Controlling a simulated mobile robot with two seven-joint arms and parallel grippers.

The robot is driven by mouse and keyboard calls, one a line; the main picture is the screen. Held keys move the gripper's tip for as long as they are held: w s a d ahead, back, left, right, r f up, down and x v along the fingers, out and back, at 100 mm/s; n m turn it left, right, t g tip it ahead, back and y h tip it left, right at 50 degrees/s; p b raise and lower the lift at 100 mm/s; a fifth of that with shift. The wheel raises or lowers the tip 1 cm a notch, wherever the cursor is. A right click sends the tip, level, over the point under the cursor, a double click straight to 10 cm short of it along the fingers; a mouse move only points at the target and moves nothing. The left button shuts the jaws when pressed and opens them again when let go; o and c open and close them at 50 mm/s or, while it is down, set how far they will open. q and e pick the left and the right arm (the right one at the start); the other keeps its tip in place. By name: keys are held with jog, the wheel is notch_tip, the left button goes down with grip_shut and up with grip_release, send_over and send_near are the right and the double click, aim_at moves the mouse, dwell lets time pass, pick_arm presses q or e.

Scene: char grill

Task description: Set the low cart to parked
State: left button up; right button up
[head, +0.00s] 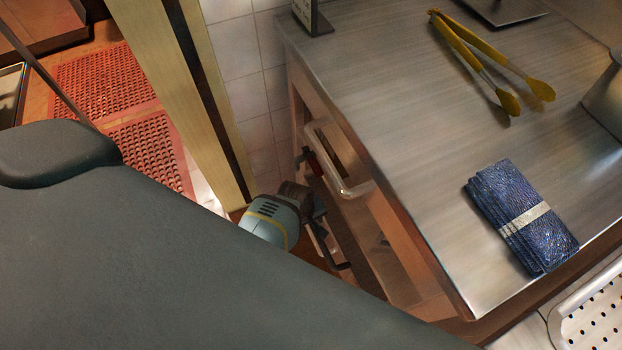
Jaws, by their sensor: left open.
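A steel-topped unit (415,150) fills the right half of the head view. A rounded pale metal handle (338,160) stands out from its left side. I cannot tell for sure whether this unit is the low cart, and no parked mark is readable. My left gripper (328,213) is low beside the unit's left side, below the handle in the picture. Its jaws are open and appear empty, partly in shadow. I cannot tell whether a finger touches the unit. My right gripper is not in view.
Yellow-handled tongs (470,48) and a dark blue banded bundle (520,217) lie on the steel top. A perforated pale tray (594,312) is at the lower right. A wooden post (172,85) stands left of my gripper. Red mats (105,85) lie on the floor.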

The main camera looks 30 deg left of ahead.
pick_arm(q)
jog(key=shift+s+a+r+p, duration=0.15)
jog(key=shift+r+p, duration=0.1)
jog(key=shift+r, duration=0.4)
jog(key=shift+s+r+p, duration=0.1)
jog(key=shift+r+p, duration=0.1)
jog(key=shift+r, duration=0.4)
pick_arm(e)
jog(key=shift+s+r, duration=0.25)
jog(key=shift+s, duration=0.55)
